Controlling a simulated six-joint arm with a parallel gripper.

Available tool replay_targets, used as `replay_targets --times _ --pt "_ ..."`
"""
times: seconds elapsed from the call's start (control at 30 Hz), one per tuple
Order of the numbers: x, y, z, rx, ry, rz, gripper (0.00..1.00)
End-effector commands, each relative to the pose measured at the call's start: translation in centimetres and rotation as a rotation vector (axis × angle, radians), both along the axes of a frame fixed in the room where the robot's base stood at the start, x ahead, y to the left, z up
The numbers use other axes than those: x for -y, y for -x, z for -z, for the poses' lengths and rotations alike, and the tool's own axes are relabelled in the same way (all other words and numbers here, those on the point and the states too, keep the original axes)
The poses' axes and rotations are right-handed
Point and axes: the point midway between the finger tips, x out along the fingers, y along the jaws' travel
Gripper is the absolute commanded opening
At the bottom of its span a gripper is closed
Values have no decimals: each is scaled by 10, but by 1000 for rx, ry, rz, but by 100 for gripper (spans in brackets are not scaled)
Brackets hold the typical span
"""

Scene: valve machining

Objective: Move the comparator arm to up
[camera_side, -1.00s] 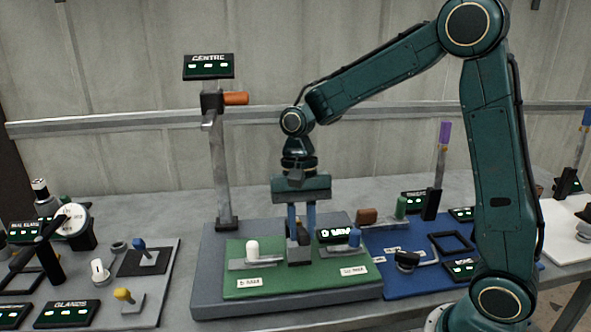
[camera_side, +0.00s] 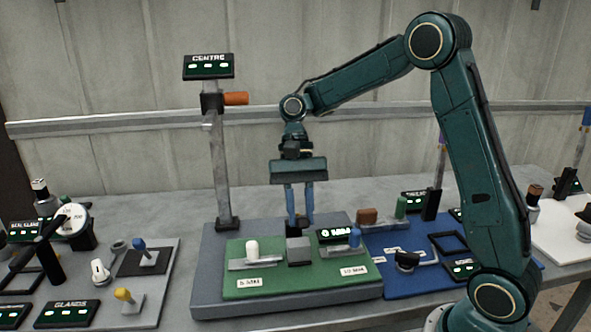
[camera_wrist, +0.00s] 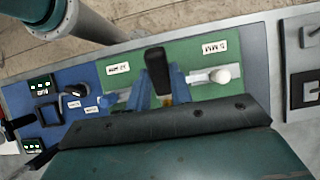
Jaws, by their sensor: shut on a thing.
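My gripper (camera_side: 299,222) has blue fingers pointing down above the green plate (camera_side: 258,281). The fingers are shut on a dark, rounded piece (camera_wrist: 156,62), seen between them in the wrist view. In the side view, the fingertips are just above a grey block (camera_side: 299,252); I cannot tell whether the dark piece touches it. A grey post (camera_side: 218,180) stands behind left, with an orange handle (camera_side: 236,98) sticking out to the right and a CENTRE display (camera_side: 208,67) on top. No label marks which part is the comparator arm.
A white knob (camera_side: 252,247) and a blue knob (camera_side: 354,238) stand on the green plate either side of the block. A blue plate (camera_side: 425,283) with several fittings lies to the right. A round gauge (camera_side: 72,218) stands at the left.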

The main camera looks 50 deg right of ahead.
Motion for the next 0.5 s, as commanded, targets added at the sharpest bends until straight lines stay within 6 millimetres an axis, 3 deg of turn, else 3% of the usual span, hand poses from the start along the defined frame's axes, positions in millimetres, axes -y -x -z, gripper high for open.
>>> replay_targets --times 0.5 --pt "3 -2 -4 -34 -33 0 0"
